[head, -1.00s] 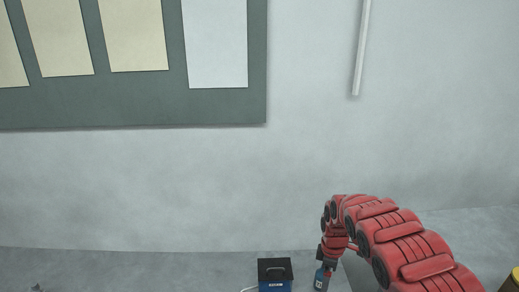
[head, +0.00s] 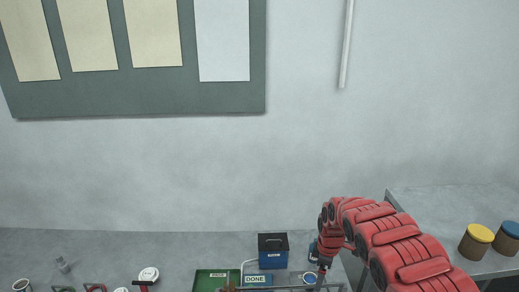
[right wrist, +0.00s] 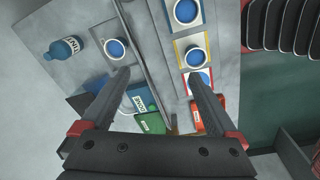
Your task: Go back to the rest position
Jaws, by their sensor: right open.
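My right arm (head: 385,245) comes in from the lower right of the head view, bent downward over the bench. Its gripper is small and unclear there. In the right wrist view, my right gripper (right wrist: 159,78) is open, with its two dark fingers apart and nothing held between them. Below the fingers lie several round cups with blue insides, one of them (right wrist: 196,57) on a yellow-edged square and another (right wrist: 115,48) on the grey surface to the left. My left gripper is in neither view.
Yellow-lidded (head: 478,238) and blue-lidded jars stand on the right surface. A blue bottle (right wrist: 64,48) lies left in the wrist view.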

